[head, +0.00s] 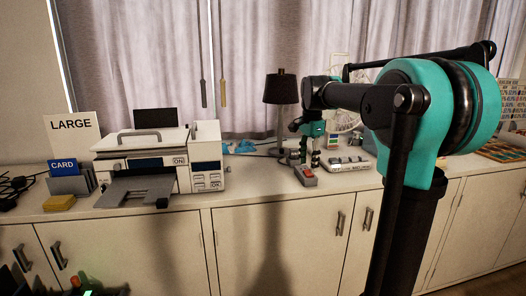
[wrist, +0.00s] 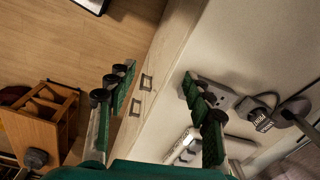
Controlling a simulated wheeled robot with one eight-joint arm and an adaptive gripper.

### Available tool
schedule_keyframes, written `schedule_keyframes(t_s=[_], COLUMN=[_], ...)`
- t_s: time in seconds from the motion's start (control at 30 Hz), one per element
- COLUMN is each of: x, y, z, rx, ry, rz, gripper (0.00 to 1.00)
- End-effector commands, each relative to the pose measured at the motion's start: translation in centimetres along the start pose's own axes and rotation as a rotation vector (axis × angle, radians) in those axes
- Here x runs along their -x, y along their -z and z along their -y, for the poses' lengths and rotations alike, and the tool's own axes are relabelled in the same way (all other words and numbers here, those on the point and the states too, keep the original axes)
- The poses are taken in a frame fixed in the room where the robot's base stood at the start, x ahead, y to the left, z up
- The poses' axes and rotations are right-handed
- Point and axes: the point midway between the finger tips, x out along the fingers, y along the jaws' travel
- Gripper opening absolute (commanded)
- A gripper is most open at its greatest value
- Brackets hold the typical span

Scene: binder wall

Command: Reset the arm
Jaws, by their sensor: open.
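My arm reaches from the right side of the head view over the long white counter (head: 250,197). My gripper (head: 308,160) points down at the end of it, just above a grey power strip with a red switch (head: 306,177). In the wrist view my gripper (wrist: 157,84) has its two green-padded fingers spread wide apart, with nothing between them. The grey power strip (wrist: 222,98) lies on the counter behind the right finger, which hides part of it. I cannot tell whether the finger touches it.
A printer (head: 150,165), a LARGE sign (head: 73,134) and a blue CARD holder (head: 62,167) stand left. A black-shaded lamp (head: 281,89) stands behind my gripper. A white labelled device (head: 347,165) lies right of it. A wooden stool (wrist: 38,130) is on the floor.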

Motion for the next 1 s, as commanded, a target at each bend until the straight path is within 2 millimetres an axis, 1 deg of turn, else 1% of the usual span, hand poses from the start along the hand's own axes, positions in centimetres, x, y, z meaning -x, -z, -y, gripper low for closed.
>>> schedule_keyframes(t_s=[0.17, 0.27, 0.37, 0.47, 0.5, 0.57, 0.6, 0.7, 0.8, 0.83, 0.9, 1.0], x=[-3.4, -5.9, -9.1, -13.4, -15.2, -17.7, -19.3, -22.6, -24.9, -25.3, -26.1, -26.5], y=[-0.3, -0.7, -1.2, -2.1, -2.5, -3.3, -3.8, -4.9, -5.8, -6.0, -6.4, -6.6], z=[-2.4, -4.2, -6.9, -10.8, -12.6, -15.2, -16.9, -20.8, -23.6, -24.2, -25.2, -25.8], rx=[0.141, 0.245, 0.381, 0.557, 0.634, 0.748, 0.818, 0.973, 1.084, 1.109, 1.15, 1.177], ry=[0.036, 0.061, 0.091, 0.127, 0.14, 0.157, 0.167, 0.182, 0.19, 0.191, 0.192, 0.193], rz=[-0.015, -0.029, -0.053, -0.092, -0.111, -0.141, -0.162, -0.212, -0.251, -0.26, -0.275, -0.284], gripper=[0.52, 0.52, 0.52, 0.52, 0.52, 0.52, 0.52, 0.52, 0.52, 0.52, 0.52, 0.52])
